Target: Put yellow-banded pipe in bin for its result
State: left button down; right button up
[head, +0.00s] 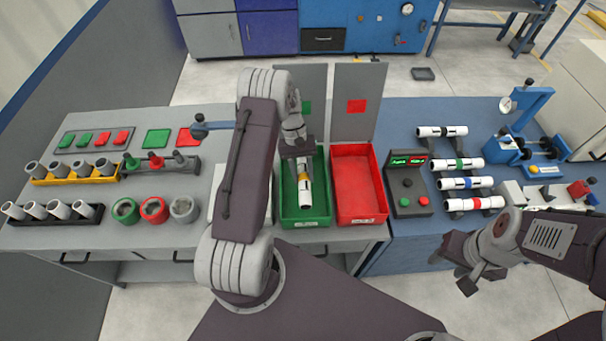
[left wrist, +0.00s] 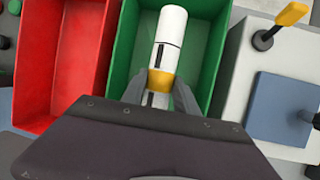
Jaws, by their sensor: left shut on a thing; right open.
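The yellow-banded pipe (head: 304,188) is white with black marks and one yellow band. It is inside or just above the green bin (head: 318,216), lengthwise; I cannot tell if it touches the floor. My left gripper (head: 303,176) is shut on it at the yellow band, which shows between the fingers in the left wrist view (left wrist: 161,82). The red bin (head: 373,213) stands beside the green one, and both look empty otherwise. The green bin's wall also shows in the left wrist view (left wrist: 121,50). My right gripper (head: 470,280) is open and empty at the front right.
A control box (head: 409,205) with red and green lights stands right of the red bin. Several banded pipes, including a red-banded one (head: 475,204), lie on racks beyond it. Grey panels (head: 358,90) with green and red squares stand behind the bins. Pipe racks and cups fill the left table.

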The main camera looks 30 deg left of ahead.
pick_arm(q)
jog(key=shift+f, duration=0.1)
dwell(0.3)
jog(key=c, duration=0.9)
grip_release()
jog(key=shift+o, duration=0.2)
jog(key=b+v, duration=0.1)
jog(key=v, duration=0.8)
